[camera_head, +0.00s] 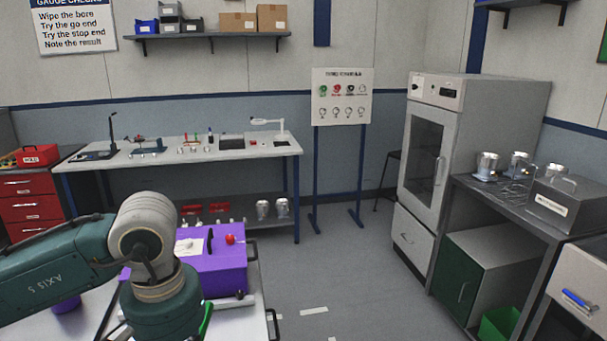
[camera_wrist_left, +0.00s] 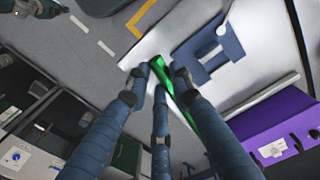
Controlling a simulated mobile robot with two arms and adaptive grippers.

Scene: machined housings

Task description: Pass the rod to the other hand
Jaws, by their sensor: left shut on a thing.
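A green rod (camera_wrist_left: 161,74) is between the blue fingers of my left gripper (camera_wrist_left: 160,72) in the left wrist view. The gripper is shut on it. In the head view only a small green piece (camera_head: 207,318) shows beside my teal left arm, and the arm hides the left gripper there. I do not clearly see my right gripper in either view.
A purple box (camera_head: 222,268) with a red knob stands on the white table close behind my left arm; it also shows in the left wrist view (camera_wrist_left: 272,128). A blue fixture (camera_wrist_left: 211,52) lies on the white surface. Open grey floor (camera_head: 330,280) lies right of the table.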

